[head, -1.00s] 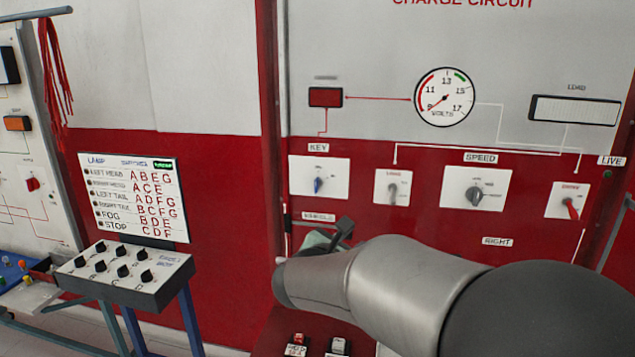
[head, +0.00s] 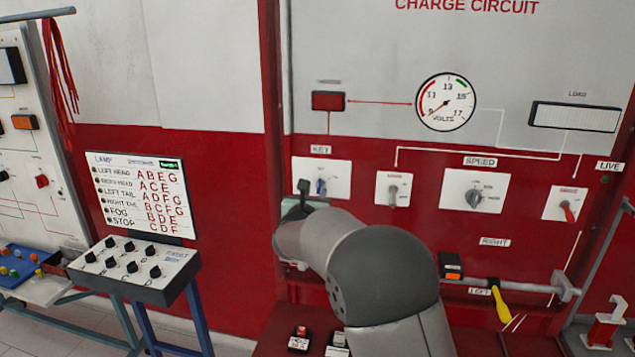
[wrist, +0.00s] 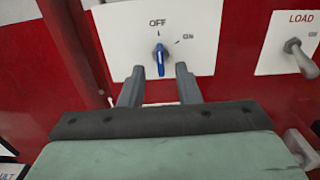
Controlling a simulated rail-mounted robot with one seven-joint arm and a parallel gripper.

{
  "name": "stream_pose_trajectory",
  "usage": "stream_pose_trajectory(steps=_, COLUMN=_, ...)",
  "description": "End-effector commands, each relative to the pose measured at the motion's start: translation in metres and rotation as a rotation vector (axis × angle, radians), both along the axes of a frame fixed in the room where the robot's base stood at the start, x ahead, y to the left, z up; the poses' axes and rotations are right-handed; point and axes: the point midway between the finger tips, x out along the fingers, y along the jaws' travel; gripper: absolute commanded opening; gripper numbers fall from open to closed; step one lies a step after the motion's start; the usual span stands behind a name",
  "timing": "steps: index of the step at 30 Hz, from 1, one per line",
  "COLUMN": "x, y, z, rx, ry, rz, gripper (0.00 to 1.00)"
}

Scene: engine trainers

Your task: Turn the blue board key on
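The blue key (head: 320,187) sits on a white plate under the KEY label on the red board in the head view. In the wrist view the blue key (wrist: 160,62) stands nearly vertical, in line with the OFF mark; the ON mark is to its upper right. My gripper (wrist: 159,72) is open, with one finger on each side of the key's lower end and a gap on both sides. I cannot tell how far the fingertips are from the plate. In the head view my gripper (head: 304,188) is just left of the key, mostly hidden by my arm.
The LOAD switch (head: 392,191) is right of the key, with the SPEED knob (head: 474,197) and a red switch (head: 567,211) further right. A lamp switch box (head: 133,267) stands lower left. A bar with a yellow-handled tool (head: 501,304) is lower right.

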Motion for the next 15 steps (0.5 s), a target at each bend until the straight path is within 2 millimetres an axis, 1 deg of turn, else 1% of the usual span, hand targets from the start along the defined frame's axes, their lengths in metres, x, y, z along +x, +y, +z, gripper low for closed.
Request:
stream_pose_trajectory(steps=1, x=0.010, y=-0.002, z=0.003, rx=0.000, ry=0.001, rz=-0.002, gripper=0.30)
stream_pose_trajectory(steps=6, x=0.032, y=-0.004, z=0.002, rx=0.000, ry=0.001, rz=-0.001, gripper=0.30)
stream_pose_trajectory(steps=10, x=0.040, y=-0.006, z=0.000, rx=0.001, ry=0.001, rz=-0.001, gripper=0.30)
stream_pose_trajectory(steps=15, x=0.042, y=-0.006, z=0.000, rx=0.001, ry=0.000, rz=0.000, gripper=0.30)
